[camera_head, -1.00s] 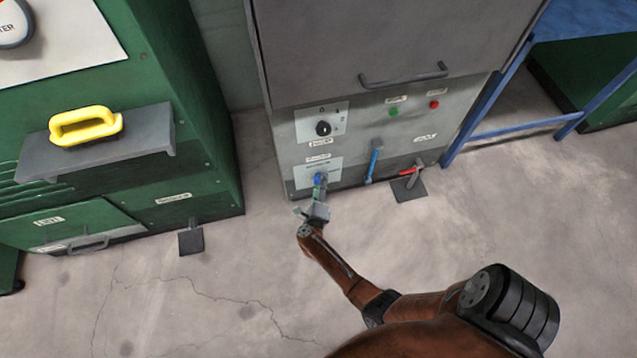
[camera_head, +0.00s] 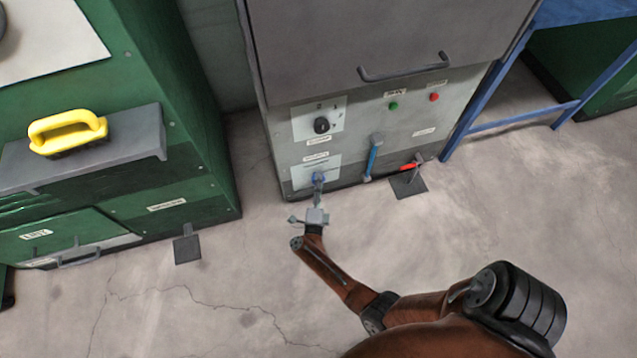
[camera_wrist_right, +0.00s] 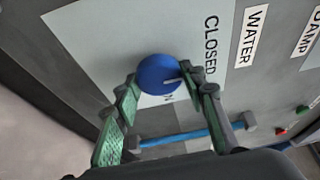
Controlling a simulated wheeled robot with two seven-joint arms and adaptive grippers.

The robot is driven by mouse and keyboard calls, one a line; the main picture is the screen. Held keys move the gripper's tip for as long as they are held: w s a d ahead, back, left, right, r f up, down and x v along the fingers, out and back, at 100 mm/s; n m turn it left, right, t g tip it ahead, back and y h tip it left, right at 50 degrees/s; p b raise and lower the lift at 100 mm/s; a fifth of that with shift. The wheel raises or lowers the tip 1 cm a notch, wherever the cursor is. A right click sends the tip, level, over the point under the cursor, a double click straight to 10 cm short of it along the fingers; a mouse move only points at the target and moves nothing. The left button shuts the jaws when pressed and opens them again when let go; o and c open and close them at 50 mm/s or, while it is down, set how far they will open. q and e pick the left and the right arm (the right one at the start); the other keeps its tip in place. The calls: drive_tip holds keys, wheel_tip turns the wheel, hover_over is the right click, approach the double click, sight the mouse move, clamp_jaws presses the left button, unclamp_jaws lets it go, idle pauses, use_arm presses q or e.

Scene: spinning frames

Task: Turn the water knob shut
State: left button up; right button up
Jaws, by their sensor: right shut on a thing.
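The blue water knob (camera_wrist_right: 158,74) sits on a light plate (camera_wrist_right: 95,45) on the grey machine's front, and shows small in the head view (camera_head: 318,178). The plate carries a CLOSED mark (camera_wrist_right: 210,45) and a partly hidden second mark below the knob. A pale pointer line on the knob points right in the wrist view, just below the CLOSED word. My right gripper (camera_wrist_right: 158,80) is shut on the knob, one green-padded finger on each side; it also shows in the head view (camera_head: 318,190). My left gripper is out of view.
A black dial (camera_head: 322,125) is above the knob. The floor in front is open.

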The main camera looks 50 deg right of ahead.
drive_tip(key=shift+d, duration=0.1)
drive_tip(key=o, duration=1.1)
drive_tip(key=shift+o, duration=0.2)
drive_tip(key=v, duration=0.7)
drive_tip(key=shift+s+a, duration=0.2)
drive_tip(key=shift+a, duration=0.05)
drive_tip(key=shift+s+d+f, duration=0.1)
